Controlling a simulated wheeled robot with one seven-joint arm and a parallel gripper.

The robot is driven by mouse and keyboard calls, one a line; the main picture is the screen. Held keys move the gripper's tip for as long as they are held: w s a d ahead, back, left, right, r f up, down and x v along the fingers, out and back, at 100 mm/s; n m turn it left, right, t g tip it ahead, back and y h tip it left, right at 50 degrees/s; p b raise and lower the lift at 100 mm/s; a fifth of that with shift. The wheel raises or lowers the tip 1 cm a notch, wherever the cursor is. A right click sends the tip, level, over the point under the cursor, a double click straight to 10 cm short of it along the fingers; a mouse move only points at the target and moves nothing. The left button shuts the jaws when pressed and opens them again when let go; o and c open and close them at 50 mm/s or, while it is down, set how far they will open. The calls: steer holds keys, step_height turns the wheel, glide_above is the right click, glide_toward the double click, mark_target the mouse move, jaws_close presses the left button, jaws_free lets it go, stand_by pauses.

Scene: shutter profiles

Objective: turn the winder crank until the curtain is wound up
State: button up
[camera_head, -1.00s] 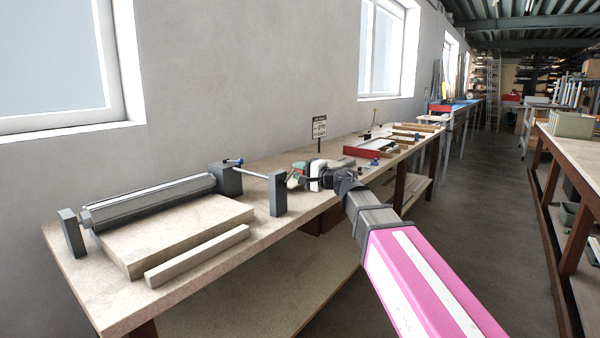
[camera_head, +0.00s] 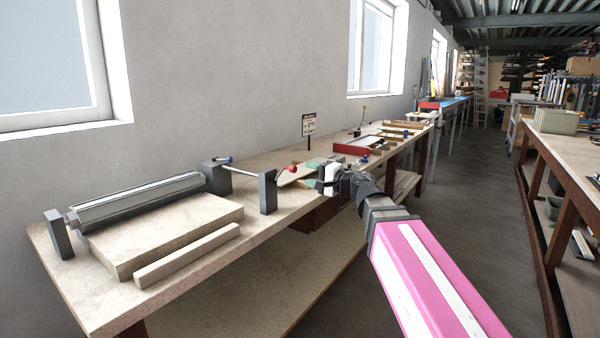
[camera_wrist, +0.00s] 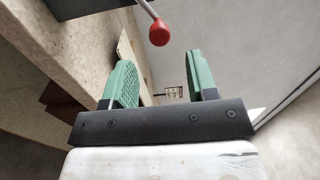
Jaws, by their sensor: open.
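The winder's roller (camera_head: 140,201) lies between grey end blocks at the left of the bench in the head view, with grey, ribbed material around it. A thin shaft (camera_head: 242,171) runs from it to a grey post (camera_head: 267,191). The crank's red knob (camera_head: 292,168) sits just right of this post; its rod and knob (camera_wrist: 159,33) also show at the top of the wrist view. My gripper (camera_head: 311,174) is open and empty, right of the knob. In the wrist view, its green fingers (camera_wrist: 162,80) stand apart, with the knob in line with the gap and not gripped.
A beige slab (camera_head: 170,232) and a loose strip (camera_head: 187,256) lie on the bench (camera_head: 60,275) before the roller. A small sign (camera_head: 309,125) and a red-edged tray (camera_head: 352,149) stand farther along. The aisle at right is open floor.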

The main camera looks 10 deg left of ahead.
steer(key=shift+v, duration=0.95)
steer(key=shift+w+f, duration=0.1)
steer(key=c, duration=0.6)
steer(key=w+f+g+y, duration=0.1)
steer(key=w+f+m+g+y, duration=0.1)
steer(key=f, duration=0.1)
steer(key=w+f+g, duration=0.1)
steer(key=w+g, duration=0.1)
steer(key=shift+w+a+f+m+y, duration=0.1)
steer(key=shift+a+f+m+y, duration=0.2)
steer(key=shift+y, duration=0.1)
jaws_close()
steer(key=w+d+f+m+g+y, duration=0.1)
steer(key=w+d+f+g+y, duration=0.3)
steer(key=f+g, duration=0.2)
steer(key=s+a+r, duration=0.3)
steer(key=a+r, duration=0.5)
steer(key=a, duration=0.1)
steer(key=shift+s+a, duration=0.2)
steer(key=shift+s, duration=0.15)
